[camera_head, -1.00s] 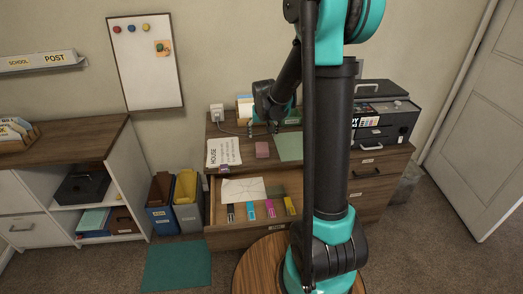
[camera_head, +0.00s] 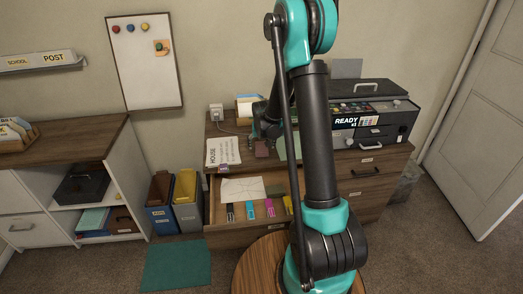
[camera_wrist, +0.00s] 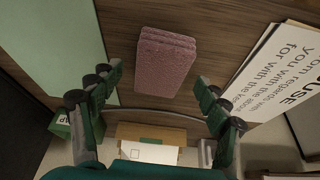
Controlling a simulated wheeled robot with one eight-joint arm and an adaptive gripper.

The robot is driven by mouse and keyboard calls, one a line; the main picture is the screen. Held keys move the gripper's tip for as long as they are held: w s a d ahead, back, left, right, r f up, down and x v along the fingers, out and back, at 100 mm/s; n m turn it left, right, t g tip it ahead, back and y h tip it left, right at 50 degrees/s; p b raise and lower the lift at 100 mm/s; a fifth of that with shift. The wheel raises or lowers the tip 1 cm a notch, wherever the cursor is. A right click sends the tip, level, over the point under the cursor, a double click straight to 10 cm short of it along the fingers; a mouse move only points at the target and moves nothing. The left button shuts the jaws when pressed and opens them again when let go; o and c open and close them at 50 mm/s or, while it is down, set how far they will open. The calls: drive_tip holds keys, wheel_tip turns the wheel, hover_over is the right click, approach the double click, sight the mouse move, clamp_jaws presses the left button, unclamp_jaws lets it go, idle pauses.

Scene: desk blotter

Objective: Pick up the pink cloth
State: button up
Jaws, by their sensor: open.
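The pink cloth (camera_head: 262,150) lies folded on the desk top, between a printed sheet and a green blotter. In the wrist view the cloth (camera_wrist: 165,62) is a thick folded block lying flat on the wood. My gripper (camera_wrist: 158,82) is open and empty, its fingers to either side of the cloth's near edge in that view. The fingers appear above the cloth; contact does not show. In the head view my gripper (camera_head: 265,134) is just behind and above the cloth, partly dark and small.
The printed sheet (camera_head: 222,151) is left of the cloth and the green blotter (camera_wrist: 57,55) is on its other side. Below, an open drawer (camera_head: 215,222) holds paper and several coloured items. A printer (camera_head: 372,120) stands at the right.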

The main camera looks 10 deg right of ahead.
drive_tip(key=shift+w+f, duration=0.25)
drive_tip(key=shift+f, duration=0.35)
drive_tip(key=c, duration=1)
drive_tip(key=shift+r, duration=0.1)
drive_tip(key=shift+c, duration=0.2)
